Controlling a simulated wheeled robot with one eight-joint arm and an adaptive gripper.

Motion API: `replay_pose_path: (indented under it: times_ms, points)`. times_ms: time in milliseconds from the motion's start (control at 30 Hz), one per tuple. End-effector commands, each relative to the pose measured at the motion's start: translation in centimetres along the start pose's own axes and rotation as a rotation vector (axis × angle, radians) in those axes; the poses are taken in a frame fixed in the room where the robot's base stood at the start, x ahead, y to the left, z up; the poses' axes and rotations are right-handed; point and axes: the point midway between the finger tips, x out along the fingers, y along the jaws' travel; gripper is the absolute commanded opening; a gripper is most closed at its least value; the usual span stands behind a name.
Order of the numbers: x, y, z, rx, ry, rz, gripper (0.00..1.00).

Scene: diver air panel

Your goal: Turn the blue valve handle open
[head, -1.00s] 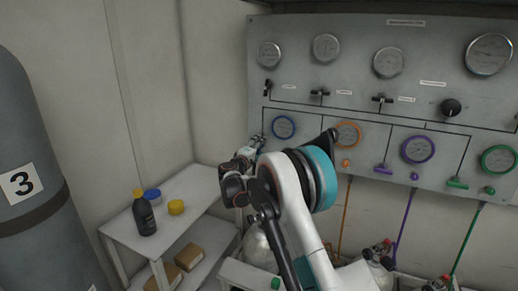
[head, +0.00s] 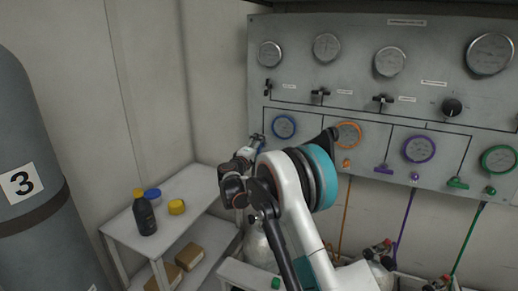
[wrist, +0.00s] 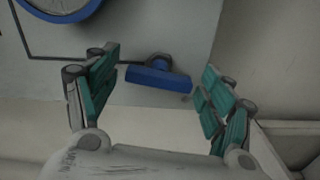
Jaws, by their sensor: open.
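The blue valve handle (wrist: 160,78) shows in the wrist view as a short blue bar on a round stem on the grey panel. It lies nearly level in that view, tilted slightly down to the right. My gripper (wrist: 155,88) is open, with its green-padded fingers to the left and right of the handle. I see no contact between fingers and handle. In the head view my gripper (head: 254,142) is small and partly hidden by my arm, close to the panel below and left of the blue-rimmed gauge (head: 284,126). The handle is hidden there.
The panel (head: 330,105) carries several gauges, black knobs, and orange, purple (head: 384,169) and green (head: 457,183) handles to the right. A white shelf (head: 190,215) with a dark bottle (head: 144,215) and yellow and blue lids stands left. A grey cylinder (head: 40,240) stands far left.

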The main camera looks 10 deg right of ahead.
Motion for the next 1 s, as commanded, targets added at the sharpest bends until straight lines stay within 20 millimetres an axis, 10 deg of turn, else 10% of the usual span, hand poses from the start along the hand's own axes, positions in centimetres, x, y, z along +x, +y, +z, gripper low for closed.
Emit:
replay_pose_path:
  times_ms: [500,1000]
  points:
    - [-9.5,0.0,-0.1,0.000,0.003,-0.001,0.75]
    - [-11.4,0.0,0.0,0.000,0.001,0.000,0.75]
